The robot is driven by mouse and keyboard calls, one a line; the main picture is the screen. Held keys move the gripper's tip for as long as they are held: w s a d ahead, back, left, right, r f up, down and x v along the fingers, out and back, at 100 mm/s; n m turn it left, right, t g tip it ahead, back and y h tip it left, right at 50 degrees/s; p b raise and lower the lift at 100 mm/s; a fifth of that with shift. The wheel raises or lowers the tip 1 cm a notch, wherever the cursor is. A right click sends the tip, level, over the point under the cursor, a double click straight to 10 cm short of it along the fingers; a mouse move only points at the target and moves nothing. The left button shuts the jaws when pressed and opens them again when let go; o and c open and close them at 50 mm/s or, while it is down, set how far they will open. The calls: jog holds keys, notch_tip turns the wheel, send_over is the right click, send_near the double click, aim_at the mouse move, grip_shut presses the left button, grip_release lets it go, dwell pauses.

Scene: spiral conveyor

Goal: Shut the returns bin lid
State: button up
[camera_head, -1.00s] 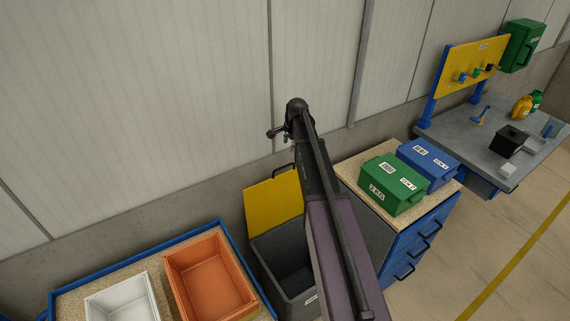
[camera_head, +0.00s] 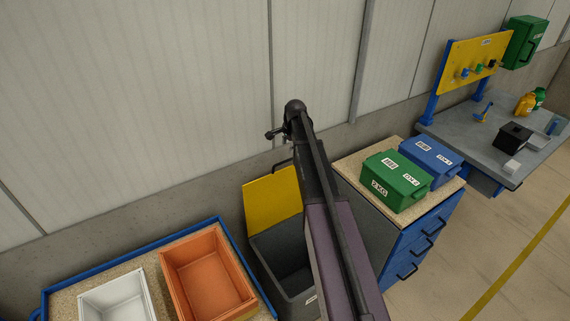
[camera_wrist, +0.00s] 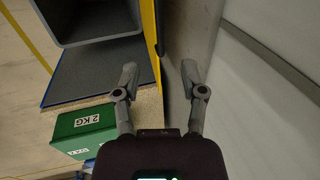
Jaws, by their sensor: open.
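The returns bin (camera_head: 283,255) is a dark grey open-topped box, partly hidden behind my arm. Its yellow lid (camera_head: 270,203) stands open, tilted up at the wall side, with a dark handle at its top edge. In the wrist view the bin's grey opening (camera_wrist: 90,18) is at the upper left, and the lid shows as a thin yellow edge (camera_wrist: 150,35).
A blue-edged table with an orange bin (camera_head: 208,270) and a white bin (camera_head: 115,297) stands left. A blue drawer cabinet (camera_head: 415,240) carrying a green box (camera_head: 395,180) and a blue box (camera_head: 430,162) stands right. The wall (camera_head: 180,90) is close behind the lid.

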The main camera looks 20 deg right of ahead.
aim_at(285, 161)
jog(key=shift+b+x, duration=4.2)
jog(key=shift+x, duration=0.4)
grip_shut()
